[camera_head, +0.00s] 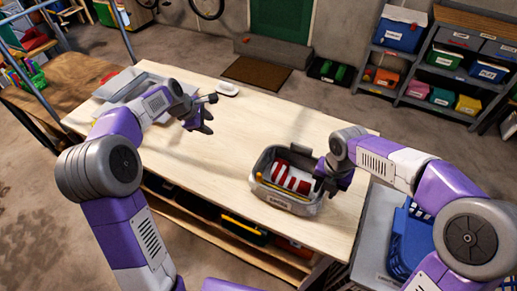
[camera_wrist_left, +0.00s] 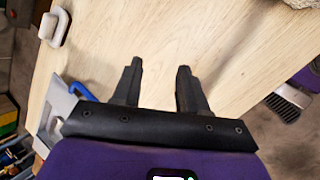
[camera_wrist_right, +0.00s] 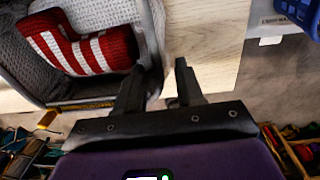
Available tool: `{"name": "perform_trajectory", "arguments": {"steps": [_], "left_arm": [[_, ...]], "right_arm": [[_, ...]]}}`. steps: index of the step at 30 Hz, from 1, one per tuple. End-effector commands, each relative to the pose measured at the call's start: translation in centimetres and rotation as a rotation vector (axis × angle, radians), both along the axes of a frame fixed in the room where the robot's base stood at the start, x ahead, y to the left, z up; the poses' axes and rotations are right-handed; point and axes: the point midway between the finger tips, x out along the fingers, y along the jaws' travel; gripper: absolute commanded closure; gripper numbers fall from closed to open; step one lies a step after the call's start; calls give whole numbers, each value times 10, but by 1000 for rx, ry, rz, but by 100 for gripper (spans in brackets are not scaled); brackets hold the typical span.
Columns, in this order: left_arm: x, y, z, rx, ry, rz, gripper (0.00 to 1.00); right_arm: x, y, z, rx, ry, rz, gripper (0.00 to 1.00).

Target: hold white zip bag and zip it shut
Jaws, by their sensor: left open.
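The grey-white bag (camera_head: 284,203) stands on the wooden table, open at the top, with a red-and-white striped cloth (camera_head: 291,179) inside. The bag also shows in the right wrist view (camera_wrist_right: 92,12), with the striped cloth (camera_wrist_right: 85,50) in it. My right gripper (camera_head: 326,184) is at the bag's right side. Its fingers (camera_wrist_right: 160,75) are apart, with the bag's side edge near or between them; I cannot tell if they touch it. My left gripper (camera_head: 203,124) is open and empty above the table, left of the bag and apart from it.
A grey tray (camera_head: 120,84) lies at the table's far left, with a small white object (camera_head: 228,88) at the back edge. A blue basket (camera_head: 408,240) stands beyond the table's right end. The table's middle is clear.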

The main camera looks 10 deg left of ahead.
Motion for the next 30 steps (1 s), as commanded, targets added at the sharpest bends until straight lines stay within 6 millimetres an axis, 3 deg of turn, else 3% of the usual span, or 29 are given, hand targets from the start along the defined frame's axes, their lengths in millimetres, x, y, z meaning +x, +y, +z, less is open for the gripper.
{"name": "perform_trajectory", "arguments": {"steps": [1, 6, 12, 19, 25, 30], "left_arm": [[-6, -32, 8, 1, 36, -55, 57], [-40, -113, 29, 47, 183, -183, 57], [-88, -173, 53, 168, 322, -269, 57], [-123, -200, 71, 283, 394, -291, 57], [-130, -204, 74, 312, 408, -290, 57], [-130, -204, 74, 309, 407, -290, 57]], "right_arm": [[0, 0, 0, 0, 0, 0, 63], [0, 0, 0, 0, 0, 0, 63], [0, 0, 0, 0, 0, 0, 63], [0, 0, 0, 0, 0, 0, 63], [0, 0, -10, -1, 3, 0, 63], [-1, 2, -35, -1, 4, 1, 63]]}}
